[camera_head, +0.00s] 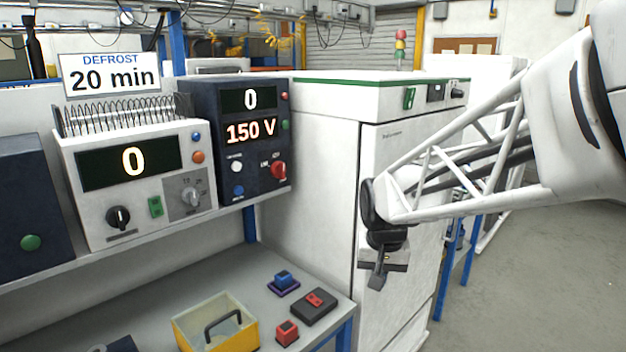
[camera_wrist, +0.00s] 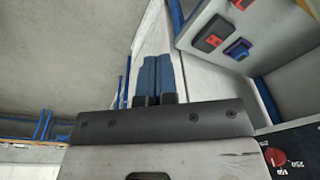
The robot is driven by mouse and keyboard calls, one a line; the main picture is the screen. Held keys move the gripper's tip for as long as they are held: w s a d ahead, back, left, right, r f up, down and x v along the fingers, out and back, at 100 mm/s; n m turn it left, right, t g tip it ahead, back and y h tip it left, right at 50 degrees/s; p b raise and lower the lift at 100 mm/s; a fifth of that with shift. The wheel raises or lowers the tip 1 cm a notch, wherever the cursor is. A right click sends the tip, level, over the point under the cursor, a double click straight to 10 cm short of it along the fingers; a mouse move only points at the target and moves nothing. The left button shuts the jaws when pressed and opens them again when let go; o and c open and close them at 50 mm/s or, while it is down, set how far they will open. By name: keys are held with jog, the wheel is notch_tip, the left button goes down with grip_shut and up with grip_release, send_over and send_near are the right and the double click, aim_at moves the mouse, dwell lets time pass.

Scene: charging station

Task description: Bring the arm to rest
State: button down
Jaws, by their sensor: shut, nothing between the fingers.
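My gripper (camera_head: 377,278) hangs at the end of my white lattice arm, in front of the white cabinet (camera_head: 312,165) in the head view. It points down and is to the right of the lower bench, apart from the things on it. In the wrist view my gripper (camera_wrist: 158,62) shows two blue fingers side by side, shut with nothing between them. Whether the arm is moving cannot be told from these frames.
The lower bench (camera_head: 235,280) holds a yellow bin (camera_head: 250,335), a blue block (camera_head: 284,278), a dark box with a red top (camera_head: 314,305) and a red block (camera_head: 287,333). Instruments stand on the shelf above. The floor (camera_head: 540,270) at right is open.

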jog(key=s+d, duration=0.2)
jog(key=s, duration=0.9)
jog(key=s+d+r+n+t, duration=0.1)
jog(key=s+d, duration=0.2)
jog(key=s, duration=0.9)
jog(key=shift+r, duration=0.15)
